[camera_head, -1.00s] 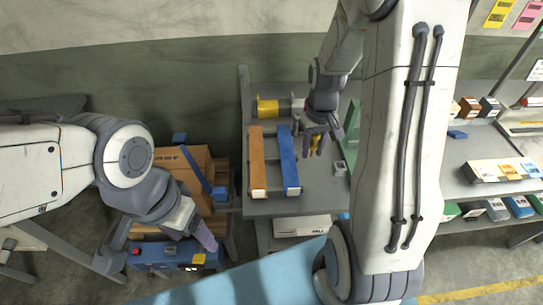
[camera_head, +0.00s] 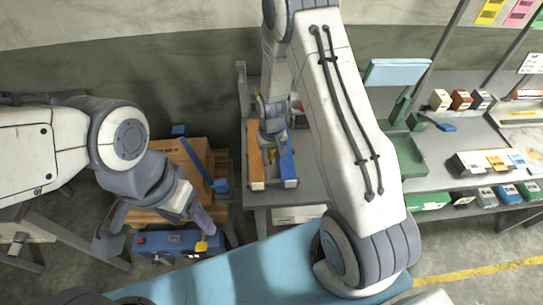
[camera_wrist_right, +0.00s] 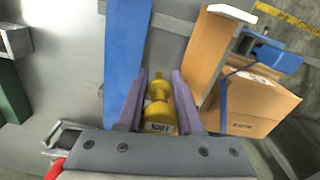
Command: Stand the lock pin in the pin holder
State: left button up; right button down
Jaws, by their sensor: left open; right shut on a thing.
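My right gripper (camera_head: 271,154) is over the grey table, between an orange bar (camera_head: 256,172) and a blue bar (camera_head: 288,172). In the right wrist view its purple fingers are shut on the yellow lock pin (camera_wrist_right: 159,105), which has a round knob and a small printed label. I cannot tell whether the pin's far end touches anything. I cannot clearly pick out the pin holder. My left gripper (camera_head: 204,222) is open and empty, low at the left near a blue box with a red button (camera_head: 170,243).
A cardboard box (camera_head: 180,158) with a blue strap stands left of the table. Right of my right arm are a green stand with a pale panel (camera_head: 396,73) and shelves of small boxes (camera_head: 480,160). The bars closely flank my right gripper.

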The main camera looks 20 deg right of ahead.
jog(key=shift+f, duration=0.1)
jog(key=shift+f+b, duration=0.5)
jog(key=shift+f, duration=0.05)
jog(key=c, duration=0.6)
grip_release()
jog(key=shift+o, duration=0.2)
